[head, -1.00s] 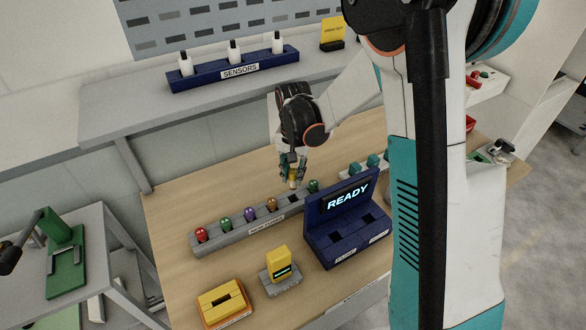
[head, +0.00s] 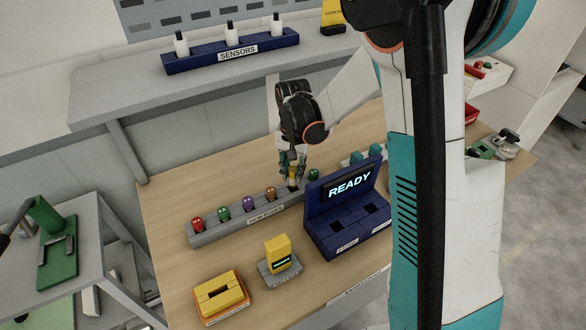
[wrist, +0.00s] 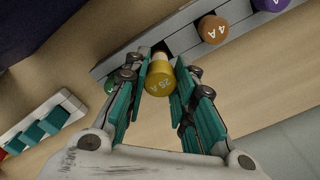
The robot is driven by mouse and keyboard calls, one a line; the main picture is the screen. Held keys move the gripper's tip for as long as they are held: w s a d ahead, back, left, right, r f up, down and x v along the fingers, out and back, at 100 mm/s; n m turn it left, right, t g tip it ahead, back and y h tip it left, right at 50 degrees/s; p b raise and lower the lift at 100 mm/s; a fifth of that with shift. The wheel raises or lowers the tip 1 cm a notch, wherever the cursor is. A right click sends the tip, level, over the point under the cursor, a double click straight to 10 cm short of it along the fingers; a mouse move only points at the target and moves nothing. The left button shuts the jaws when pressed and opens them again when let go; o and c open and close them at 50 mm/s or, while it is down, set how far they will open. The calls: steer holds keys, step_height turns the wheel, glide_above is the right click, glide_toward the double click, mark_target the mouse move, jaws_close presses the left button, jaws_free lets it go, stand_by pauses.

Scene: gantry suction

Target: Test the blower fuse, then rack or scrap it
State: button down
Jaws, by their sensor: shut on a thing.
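My gripper (head: 292,168) is shut on a yellow fuse (wrist: 160,79) whose end carries an amp number that I read as 25 A or similar. It holds the fuse upright, just over or partly in a slot of the grey fuse rack (head: 215,236); I cannot tell if the fuse is seated. In that rack stand red (head: 197,224), green (head: 223,214), purple (head: 248,204) and brown (head: 270,193) fuses, and another green fuse (head: 313,175) at the right. The blue tester (head: 326,240) shows READY and has two dark, empty-looking slots.
A yellow slotted box (head: 222,293) and a yellow device with a small display (head: 278,252) stand at the front of the bench. A blue sensor rack (head: 190,62) is on the shelf behind. A green press (head: 58,245) stands left. Bare wood lies left of the rack.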

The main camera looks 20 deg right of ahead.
mark_target(293, 180)
steer(key=shift+f, duration=0.15)
steer(key=shift+f+b, duration=2)
steer(key=shift+f, duration=0.25)
steer(key=c, duration=1.3)
jaws_free()
steer(key=shift+r, duration=0.1)
step_height(293, 180, up, 12)
steer(key=shift+f, duration=0.1)
